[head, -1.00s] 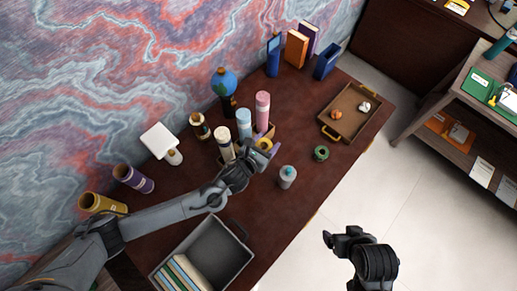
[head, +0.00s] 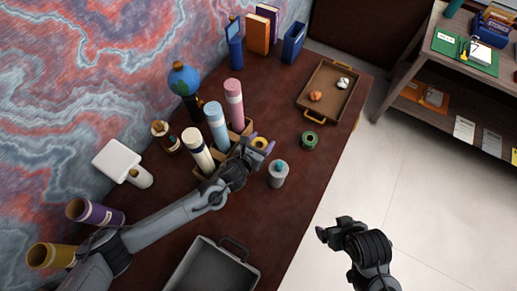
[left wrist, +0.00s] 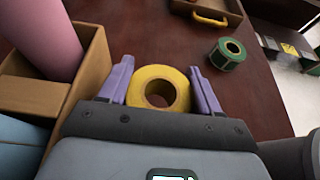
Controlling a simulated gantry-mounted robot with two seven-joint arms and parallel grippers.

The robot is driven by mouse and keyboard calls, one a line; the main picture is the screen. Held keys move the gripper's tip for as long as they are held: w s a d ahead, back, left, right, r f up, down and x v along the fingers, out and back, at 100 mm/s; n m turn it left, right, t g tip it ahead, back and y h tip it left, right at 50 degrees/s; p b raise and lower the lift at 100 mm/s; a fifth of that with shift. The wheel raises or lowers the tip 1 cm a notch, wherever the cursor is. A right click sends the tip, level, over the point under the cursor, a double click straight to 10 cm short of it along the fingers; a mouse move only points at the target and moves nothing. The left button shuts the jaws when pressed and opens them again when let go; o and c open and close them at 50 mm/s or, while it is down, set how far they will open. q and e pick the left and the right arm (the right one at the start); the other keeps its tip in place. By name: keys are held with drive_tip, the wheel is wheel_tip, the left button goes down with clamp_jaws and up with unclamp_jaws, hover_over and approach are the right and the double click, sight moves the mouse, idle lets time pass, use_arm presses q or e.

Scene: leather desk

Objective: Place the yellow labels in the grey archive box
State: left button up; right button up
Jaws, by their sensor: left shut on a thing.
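The yellow labels (left wrist: 158,72) are a roll with an open centre, held between the purple fingers of my left gripper (left wrist: 160,88) in the left wrist view. In the head view the roll (head: 260,142) shows as a small yellow patch at my left gripper (head: 256,147), beside the tan holder. The grey archive box (head: 205,262) is at the bottom edge of the head view, partly cut off, nearer than the gripper. My right gripper (head: 321,233) hangs over the floor, right of the desk; its jaw opening is unclear.
A tan holder with pink (head: 234,102), blue and cream tubes stands left of my left gripper. A grey jar (head: 278,172) and a green roll (head: 309,140) stand to its right. A brown tray (head: 328,92) lies farther back. Bare desk lies between jar and box.

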use_arm(q)
drive_tip(key=shift+f+b, duration=0.35)
drive_tip(key=shift+f, duration=2.05)
drive_tip(key=shift+f, duration=0.15)
drive_tip(key=o, duration=1)
drive_tip(key=shift+o, duration=0.2)
drive_tip(key=shift+s+a+r, duration=0.35)
drive_tip(key=shift+s+r, duration=0.05)
drive_tip(key=shift+r, duration=0.05)
drive_tip(key=shift+p+v, duration=0.35)
drive_tip(key=shift+v, duration=1.05)
